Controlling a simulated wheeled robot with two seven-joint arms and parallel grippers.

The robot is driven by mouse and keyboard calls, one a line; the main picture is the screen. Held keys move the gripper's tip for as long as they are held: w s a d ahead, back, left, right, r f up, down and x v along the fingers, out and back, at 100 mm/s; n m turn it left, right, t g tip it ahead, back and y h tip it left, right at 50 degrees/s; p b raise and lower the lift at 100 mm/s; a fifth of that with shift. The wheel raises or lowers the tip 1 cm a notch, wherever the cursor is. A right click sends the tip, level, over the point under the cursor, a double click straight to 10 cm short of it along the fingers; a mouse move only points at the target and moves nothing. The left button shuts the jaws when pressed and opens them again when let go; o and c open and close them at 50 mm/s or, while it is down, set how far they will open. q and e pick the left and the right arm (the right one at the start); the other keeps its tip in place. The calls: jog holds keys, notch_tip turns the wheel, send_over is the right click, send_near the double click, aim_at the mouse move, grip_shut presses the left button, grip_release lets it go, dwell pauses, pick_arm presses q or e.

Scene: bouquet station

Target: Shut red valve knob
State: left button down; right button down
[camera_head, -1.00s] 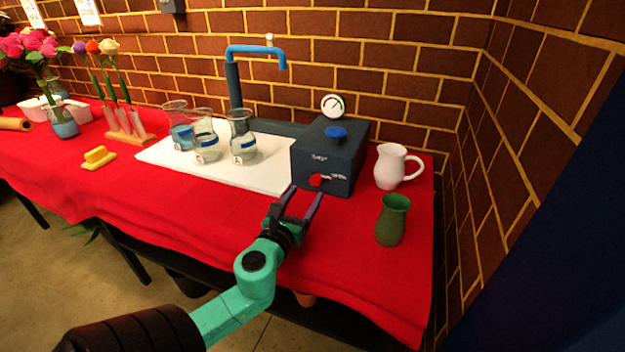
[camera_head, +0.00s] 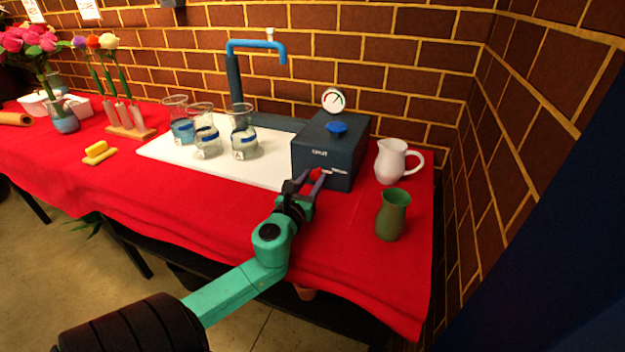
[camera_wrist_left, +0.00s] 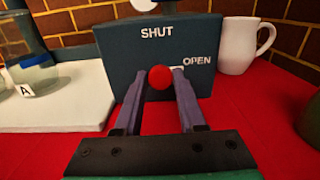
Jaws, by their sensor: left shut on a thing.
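The red valve knob (camera_head: 315,174) is on the front face of a dark blue-grey box (camera_head: 325,150). In the left wrist view the red knob (camera_wrist_left: 160,78) sits between the tips of my left gripper (camera_wrist_left: 160,85). The word SHUT is printed above the knob and OPEN to its right, with a pale handle or mark near OPEN. In the head view my left gripper (camera_head: 306,182) reaches the box front and is shut on the knob. The fingers hide part of the knob. My right gripper does not show.
A blue knob (camera_head: 336,128) and a gauge (camera_head: 333,101) are on top of the box. A white jug (camera_head: 391,161) and a green vase (camera_head: 392,215) stand to its right. Glass flasks (camera_head: 243,133) stand on a white board (camera_head: 265,174) to its left.

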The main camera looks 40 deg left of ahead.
pick_arm(q)
jog(key=shift+n, duration=0.9)
jog(key=n, duration=0.3)
jog(key=shift+a+p, duration=0.1)
jog(key=shift+p, duration=0.3)
jog(key=shift+n, duration=1.1)
jog(key=n, duration=0.2)
jog(key=shift+n, duration=0.3)
jog(key=shift+f+n+p, duration=0.1)
jog(key=shift+n+p, duration=0.3)
jog(key=shift+n, duration=0.6)
jog(key=n, duration=0.3)
jog(key=shift+p, duration=0.3)
jog(key=shift+f+n+p, duration=0.1)
jog(key=shift+n+p, duration=0.25)
jog(key=shift+n, duration=1.25)
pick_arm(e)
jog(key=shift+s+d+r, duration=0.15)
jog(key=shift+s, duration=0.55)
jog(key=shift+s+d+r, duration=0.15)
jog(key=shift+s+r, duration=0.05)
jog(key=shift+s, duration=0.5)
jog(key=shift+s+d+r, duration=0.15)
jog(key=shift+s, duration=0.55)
